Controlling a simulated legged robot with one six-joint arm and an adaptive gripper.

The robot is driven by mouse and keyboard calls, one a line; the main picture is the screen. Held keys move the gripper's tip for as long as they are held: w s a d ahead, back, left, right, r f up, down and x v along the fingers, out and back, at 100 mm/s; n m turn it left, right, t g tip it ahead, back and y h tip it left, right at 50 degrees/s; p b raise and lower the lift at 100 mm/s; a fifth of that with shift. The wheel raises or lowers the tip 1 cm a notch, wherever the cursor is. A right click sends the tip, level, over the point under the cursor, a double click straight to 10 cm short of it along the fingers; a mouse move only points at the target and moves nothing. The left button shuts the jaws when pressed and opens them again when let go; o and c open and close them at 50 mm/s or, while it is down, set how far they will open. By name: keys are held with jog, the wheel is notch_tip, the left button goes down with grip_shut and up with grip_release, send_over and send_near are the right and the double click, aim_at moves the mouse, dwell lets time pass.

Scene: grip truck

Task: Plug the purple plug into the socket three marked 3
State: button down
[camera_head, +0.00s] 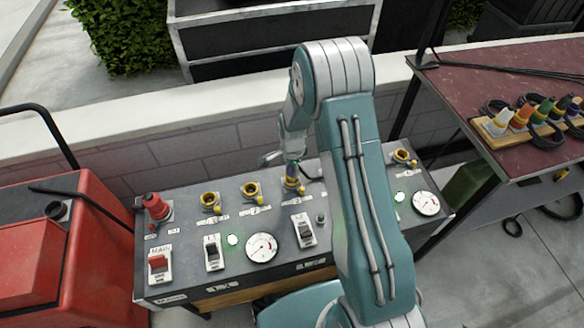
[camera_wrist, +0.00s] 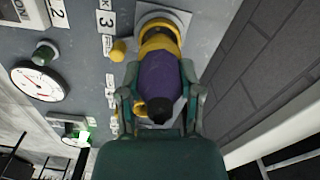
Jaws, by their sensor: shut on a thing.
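The purple plug (camera_wrist: 158,85) is between the two fingers of my gripper (camera_wrist: 158,78), which is shut on it in the wrist view. Its front end points at socket three (camera_wrist: 160,30), a grey-rimmed yellow socket beside the label 3 (camera_wrist: 107,22), and meets or overlaps it there. How deep it sits cannot be told. In the head view my gripper (camera_head: 292,165) is above socket three (camera_head: 294,186), and the plug is mostly hidden by it.
Yellow sockets (camera_head: 210,202), (camera_head: 250,191) and (camera_head: 404,157) on the grey panel (camera_head: 185,290) look empty. A red plug (camera_head: 156,207) stands at left. Gauges and switches lie in front. A wooden rack (camera_head: 500,139) of coloured plugs is on the right table. A low wall stands behind.

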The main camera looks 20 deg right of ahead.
jog(key=shift+f, duration=1.15)
jog(key=shift+c, duration=1)
grip_release()
jog(key=shift+o, duration=1)
jog(key=shift+r, duration=0.1)
jog(key=shift+r, duration=2.4)
